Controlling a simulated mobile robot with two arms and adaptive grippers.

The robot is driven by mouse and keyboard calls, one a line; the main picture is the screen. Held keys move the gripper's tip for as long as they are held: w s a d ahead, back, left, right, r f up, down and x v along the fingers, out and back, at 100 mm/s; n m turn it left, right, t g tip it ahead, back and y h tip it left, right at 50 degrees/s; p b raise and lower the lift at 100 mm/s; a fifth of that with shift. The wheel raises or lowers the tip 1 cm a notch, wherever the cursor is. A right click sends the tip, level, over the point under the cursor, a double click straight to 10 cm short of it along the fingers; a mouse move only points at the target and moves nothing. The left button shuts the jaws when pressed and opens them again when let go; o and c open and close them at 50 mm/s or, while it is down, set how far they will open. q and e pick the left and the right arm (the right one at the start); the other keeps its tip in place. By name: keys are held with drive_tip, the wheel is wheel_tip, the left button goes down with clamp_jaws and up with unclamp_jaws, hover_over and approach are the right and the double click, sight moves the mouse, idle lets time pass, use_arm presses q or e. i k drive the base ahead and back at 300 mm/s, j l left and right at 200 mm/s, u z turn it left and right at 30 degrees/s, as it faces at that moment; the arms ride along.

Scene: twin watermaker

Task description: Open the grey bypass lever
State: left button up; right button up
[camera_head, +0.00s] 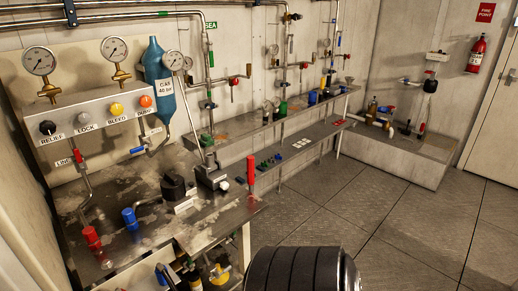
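I cannot make out a grey lever marked bypass for certain. At the left, a pale panel (100,105) carries a black knob labelled RELIEF (47,128), a grey knob labelled LOCK (82,117), a yellow knob labelled BLEED (117,109) and an orange knob labelled DUMP (146,101). Below it are a red-handled valve (77,156) and a blue-handled one (137,150). A dark fitting with a grey block (211,176) sits near the bench's right end. Neither of my grippers is in view.
The worn metal bench (140,190) fills the left, with red (92,237) and blue (130,219) fittings on it. Long shelves (300,118) with small valves run along the back wall. A fire extinguisher (477,54) hangs at right. The tiled floor (400,225) is clear at right.

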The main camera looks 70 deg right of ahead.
sight(218, 276)
drive_tip(key=k+j+z, duration=0.1)
drive_tip(key=z, duration=1.9)
